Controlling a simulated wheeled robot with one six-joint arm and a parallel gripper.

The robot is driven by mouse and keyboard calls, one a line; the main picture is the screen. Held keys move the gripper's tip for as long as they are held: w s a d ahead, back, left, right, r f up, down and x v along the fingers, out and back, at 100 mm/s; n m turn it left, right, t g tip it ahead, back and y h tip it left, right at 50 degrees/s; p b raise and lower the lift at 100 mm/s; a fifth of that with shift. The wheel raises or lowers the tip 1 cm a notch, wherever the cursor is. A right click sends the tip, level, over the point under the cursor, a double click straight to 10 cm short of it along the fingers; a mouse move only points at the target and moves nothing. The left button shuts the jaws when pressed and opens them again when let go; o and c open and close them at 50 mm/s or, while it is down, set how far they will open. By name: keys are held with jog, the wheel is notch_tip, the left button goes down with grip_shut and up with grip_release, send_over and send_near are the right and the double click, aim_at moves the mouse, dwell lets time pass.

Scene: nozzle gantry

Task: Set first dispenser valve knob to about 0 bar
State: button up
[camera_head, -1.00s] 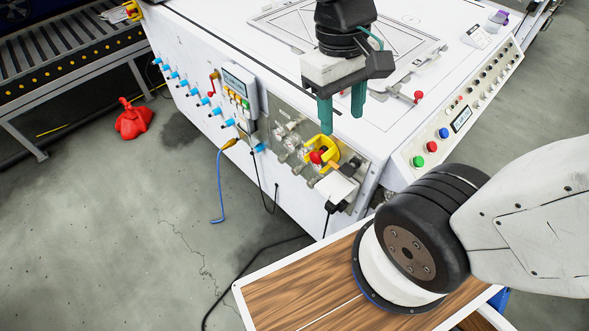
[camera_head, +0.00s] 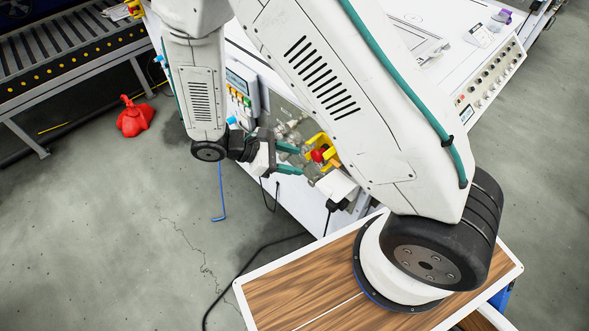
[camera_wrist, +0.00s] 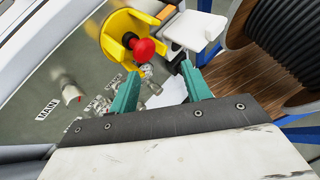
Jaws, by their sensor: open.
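The grey valve panel (camera_wrist: 60,125) is on the side of the white machine. In the wrist view it bears a larger grey knob (camera_wrist: 72,93) beside the word MAIN, and several small metal valves and gauges (camera_wrist: 98,105). I cannot tell which of the small ones is the first dispenser valve knob, and I cannot read a bar value. My gripper (camera_head: 297,160) reaches in front of the panel from the left in the head view. Its two teal fingers are apart and nothing is held. In the wrist view my gripper (camera_wrist: 160,74) partly hides the small fittings.
A red emergency knob (camera_wrist: 145,49) in a yellow guard (camera_wrist: 112,30) sits close beyond my fingertips. A white box (camera_wrist: 190,30) juts out beside it. A control box with coloured buttons (camera_head: 240,95) is left of the panel. Cables hang below.

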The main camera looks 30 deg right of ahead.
jog(key=w+a+f+n+t+h, duration=0.1)
jog(key=w+f+n+t, duration=0.35)
jog(key=f, duration=0.35)
jog(key=w+a+f+n+t+h, duration=0.1)
jog(key=w+f+n+t, duration=0.2)
jog(key=f+n, duration=0.35)
jog(key=w+d+f+m, duration=0.1)
jog(key=d+f, duration=0.3)
jog(key=d, duration=0.3)
jog(key=shift+f, duration=0.15)
jog(key=shift+g, duration=0.25)
jog(key=c, duration=1)
